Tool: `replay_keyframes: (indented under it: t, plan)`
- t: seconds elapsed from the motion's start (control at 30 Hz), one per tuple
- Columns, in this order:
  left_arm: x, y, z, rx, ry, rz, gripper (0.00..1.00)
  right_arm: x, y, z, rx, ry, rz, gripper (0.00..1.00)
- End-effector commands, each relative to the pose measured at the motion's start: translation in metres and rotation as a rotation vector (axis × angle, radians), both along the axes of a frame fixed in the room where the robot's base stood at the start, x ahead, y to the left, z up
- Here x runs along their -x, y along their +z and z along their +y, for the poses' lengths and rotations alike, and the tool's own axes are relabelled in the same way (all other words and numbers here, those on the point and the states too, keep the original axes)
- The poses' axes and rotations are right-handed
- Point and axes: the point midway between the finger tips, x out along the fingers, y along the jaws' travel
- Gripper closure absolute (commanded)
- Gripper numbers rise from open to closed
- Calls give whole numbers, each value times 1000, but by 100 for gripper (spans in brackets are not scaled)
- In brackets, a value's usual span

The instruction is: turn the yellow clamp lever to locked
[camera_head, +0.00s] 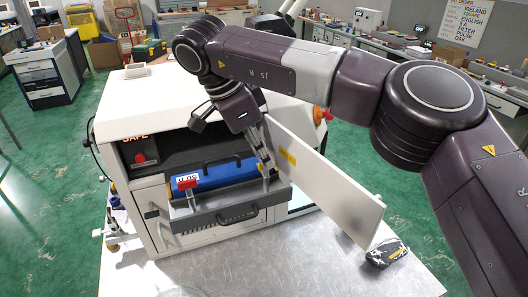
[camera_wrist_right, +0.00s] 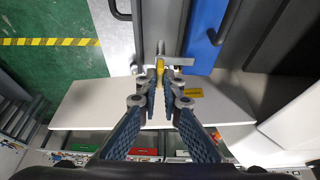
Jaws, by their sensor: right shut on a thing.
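The yellow clamp lever (camera_wrist_right: 160,66) shows in the right wrist view, at the grey metal clamp bar (camera_wrist_right: 177,61) beside the blue block (camera_wrist_right: 203,40). My right gripper (camera_wrist_right: 160,80) is shut on the lever, its two fingertips on either side of it. In the head view my right gripper (camera_head: 263,158) reaches down in front of the open machine, at the right end of the blue block. The lever is hidden there behind the fingers. My left gripper is not in view.
The white machine (camera_head: 122,105) has an open white door panel (camera_head: 335,195) close to the right of my right gripper. A dark drawer front with a handle (camera_head: 238,214) lies below.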

Motion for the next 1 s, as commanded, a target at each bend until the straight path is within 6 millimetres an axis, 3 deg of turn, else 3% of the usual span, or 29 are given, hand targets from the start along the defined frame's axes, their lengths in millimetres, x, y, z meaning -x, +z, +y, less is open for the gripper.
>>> replay_keyframes:
  t: [0.47,0.5,0.63,1.0]
  plan:
    - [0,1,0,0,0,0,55,0,1,0,-2,-13,-2,100]
    - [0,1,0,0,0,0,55,0,1,0,-2,-13,-2,90]
    - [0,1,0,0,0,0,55,0,0,0,-2,-12,-1,76]
    - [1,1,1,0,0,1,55,0,7,3,-2,-13,-3,76]
